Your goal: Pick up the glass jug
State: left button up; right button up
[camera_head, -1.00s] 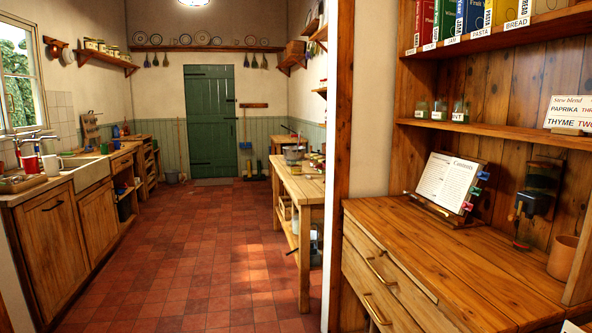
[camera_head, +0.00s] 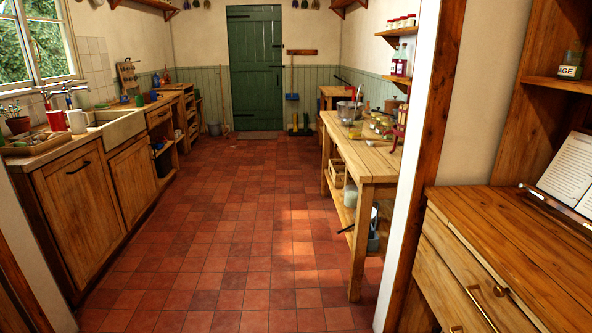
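I cannot make out a glass jug for certain. A pale, see-through vessel (camera_head: 350,195) stands on the lower shelf of the wooden worktable, right of centre; it is too small to tell whether it is a jug. Glass bottles (camera_head: 401,60) stand on a small wall shelf above that table. Neither of my grippers is in view.
The red tiled floor (camera_head: 225,240) is clear up to the green door (camera_head: 255,65). Counters with a sink (camera_head: 118,128) run along the left. The worktable (camera_head: 372,160) stands right of centre, behind a door post (camera_head: 420,150). A wooden dresser (camera_head: 510,240) is at near right.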

aim_at(355, 127)
jog(key=i+u, duration=0.1)
jog(key=i, duration=1.45)
jog(key=i+u, duration=0.15)
jog(key=i, duration=0.65)
jog(key=i+l+u, duration=0.1)
jog(key=i, duration=0.65)
jog(key=l, duration=0.1)
